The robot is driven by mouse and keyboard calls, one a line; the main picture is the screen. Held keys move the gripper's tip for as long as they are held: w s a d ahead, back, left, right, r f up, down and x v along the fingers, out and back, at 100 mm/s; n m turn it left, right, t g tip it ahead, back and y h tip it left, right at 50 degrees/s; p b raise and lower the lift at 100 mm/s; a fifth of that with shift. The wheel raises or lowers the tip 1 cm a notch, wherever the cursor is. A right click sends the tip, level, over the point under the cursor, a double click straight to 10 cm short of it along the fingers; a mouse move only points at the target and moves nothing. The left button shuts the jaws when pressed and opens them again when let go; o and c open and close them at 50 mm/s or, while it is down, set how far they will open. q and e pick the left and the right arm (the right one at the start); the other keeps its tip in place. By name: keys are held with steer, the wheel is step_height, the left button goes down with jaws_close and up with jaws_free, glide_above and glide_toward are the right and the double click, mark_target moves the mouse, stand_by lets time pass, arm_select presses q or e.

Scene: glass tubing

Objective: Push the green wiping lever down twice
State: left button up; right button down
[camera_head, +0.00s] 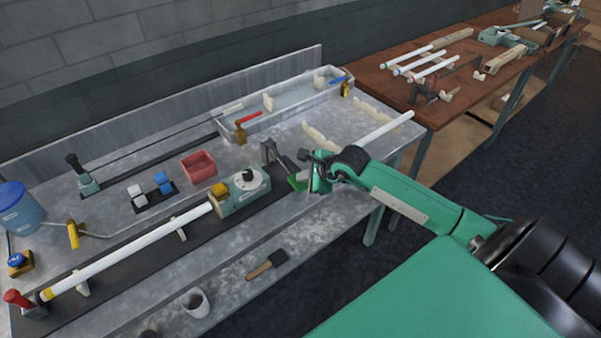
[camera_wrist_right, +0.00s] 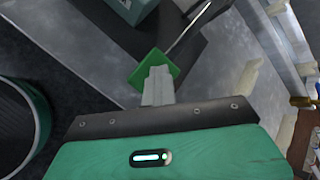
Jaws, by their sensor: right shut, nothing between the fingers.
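The green wiping lever shows as a green plate (camera_head: 297,183) at the right end of the bench device, beside a dark upright bracket. My right gripper (camera_head: 308,176) is right at the plate, and my green arm hides part of the area. In the right wrist view the green plate (camera_wrist_right: 151,66) has a thin metal rod running up from it. The closed fingers of my right gripper (camera_wrist_right: 158,82) overlap the plate, with nothing between them. I cannot tell whether they touch it. My left gripper is not in view.
A long white tube (camera_head: 130,252) lies on supports leading to a green device (camera_head: 240,192). A red bin (camera_head: 198,166), a dark brush (camera_head: 267,264) and a white cup (camera_head: 195,302) stand nearby. A water trough (camera_head: 285,104) runs along the back. Another tube (camera_head: 388,129) lies behind my arm.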

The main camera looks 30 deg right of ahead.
stand_by(0.7)
steer(key=shift+r+p, duration=1.15)
steer(key=shift+r, duration=1.5)
steer(key=shift+r, duration=0.55)
step_height(320, 180, up, 4)
steer(key=shift+f+p, duration=0.1)
steer(key=shift+p, duration=0.85)
